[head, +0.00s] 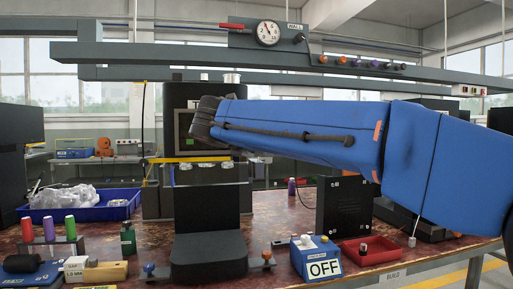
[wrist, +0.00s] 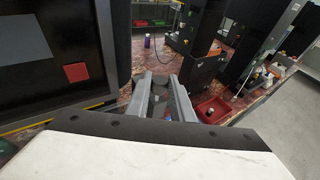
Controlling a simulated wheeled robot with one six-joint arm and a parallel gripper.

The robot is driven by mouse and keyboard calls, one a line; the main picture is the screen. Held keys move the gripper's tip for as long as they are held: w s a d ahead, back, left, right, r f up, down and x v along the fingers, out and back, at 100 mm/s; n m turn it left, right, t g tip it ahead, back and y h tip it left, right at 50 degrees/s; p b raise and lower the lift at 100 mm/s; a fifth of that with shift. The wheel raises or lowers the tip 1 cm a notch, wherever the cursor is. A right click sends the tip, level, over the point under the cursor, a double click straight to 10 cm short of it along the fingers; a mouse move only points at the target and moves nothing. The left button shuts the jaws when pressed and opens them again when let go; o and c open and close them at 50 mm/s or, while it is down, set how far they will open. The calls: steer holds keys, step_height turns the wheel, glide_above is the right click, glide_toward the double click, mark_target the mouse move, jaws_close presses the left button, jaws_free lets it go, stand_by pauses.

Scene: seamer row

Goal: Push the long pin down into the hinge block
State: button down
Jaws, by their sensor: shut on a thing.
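My gripper (wrist: 160,88) shows in the wrist view, its two grey fingers shut on a dark grey piece (wrist: 158,98). The piece is mostly hidden between the fingers; I cannot tell whether it is the long pin. In the head view my blue arm reaches left across the picture, and the fingers cannot be made out. I cannot identify the hinge block for sure. A black L-shaped block (head: 208,262) stands at the front of the bench, with small knobs on both sides.
A blue box marked OFF (head: 303,259) and a red tray (head: 375,251) with small parts stand at the front right of the bench (head: 280,212). A blue bin (head: 75,212) with plastic bags and coloured spools (head: 49,228) are at left. A dark machine (head: 175,100) rises behind.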

steer(key=shift+f, duration=0.85)
steer(key=c, duration=1.5)
jaws_free()
steer(key=shift+o, duration=0.2)
steer(key=shift+s+r, duration=0.1)
steer(key=v, duration=1.7)
steer(key=shift+s+d, duration=0.1)
steer(key=shift+s, duration=0.05)
